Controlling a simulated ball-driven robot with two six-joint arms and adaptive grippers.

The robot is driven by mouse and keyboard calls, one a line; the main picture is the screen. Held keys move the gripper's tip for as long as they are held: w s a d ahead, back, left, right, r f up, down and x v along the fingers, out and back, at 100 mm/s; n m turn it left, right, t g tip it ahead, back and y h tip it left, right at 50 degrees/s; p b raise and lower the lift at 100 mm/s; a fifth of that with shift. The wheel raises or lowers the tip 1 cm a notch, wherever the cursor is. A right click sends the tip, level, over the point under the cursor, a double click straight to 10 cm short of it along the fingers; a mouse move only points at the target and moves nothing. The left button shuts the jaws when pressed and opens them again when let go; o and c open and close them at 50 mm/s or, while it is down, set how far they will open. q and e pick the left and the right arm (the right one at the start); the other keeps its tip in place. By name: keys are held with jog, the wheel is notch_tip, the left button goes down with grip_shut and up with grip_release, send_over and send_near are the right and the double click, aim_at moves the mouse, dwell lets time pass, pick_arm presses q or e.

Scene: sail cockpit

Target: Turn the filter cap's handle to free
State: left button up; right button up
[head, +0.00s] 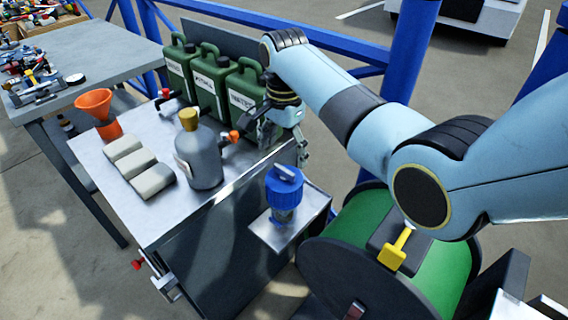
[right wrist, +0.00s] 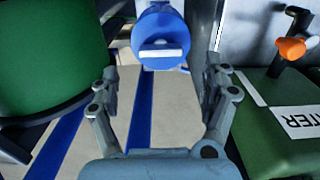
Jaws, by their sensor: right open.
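The blue filter cap (head: 284,190) sits on the filter on a small metal shelf (head: 315,205) at the side of the steel bench. Its handle (head: 287,173) is a raised bar across the top. In the right wrist view the cap (right wrist: 158,22) is at top centre, with the pale handle bar (right wrist: 161,53) lying crosswise. My right gripper (head: 288,150) is above and behind the cap, apart from it. In the right wrist view the gripper (right wrist: 161,72) is open and empty, its fingers spread wider than the handle. My left gripper is not in view.
Green canisters (head: 210,75) stand at the back of the bench (head: 160,222). A grey bottle (head: 202,158), pale blocks (head: 140,165) and an orange funnel (head: 96,105) are left of the shelf. A green drum (head: 435,270) is close on the right. Blue rails (head: 270,28) run behind.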

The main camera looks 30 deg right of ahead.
aim_at(284, 169)
notch_tip(284, 169, down, 4)
jog(key=shift+w+d+r, duration=0.1)
jog(key=shift+r, duration=0.05)
jog(key=shift+f+b, duration=0.4)
jog(key=shift+f, duration=0.55)
jog(key=shift+c, duration=1.1)
jog(key=c, duration=1)
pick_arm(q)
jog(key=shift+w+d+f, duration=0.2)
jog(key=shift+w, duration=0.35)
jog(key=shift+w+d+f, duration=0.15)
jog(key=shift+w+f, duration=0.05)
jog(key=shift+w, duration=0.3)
pick_arm(e)
jog(key=shift+o, duration=0.2)
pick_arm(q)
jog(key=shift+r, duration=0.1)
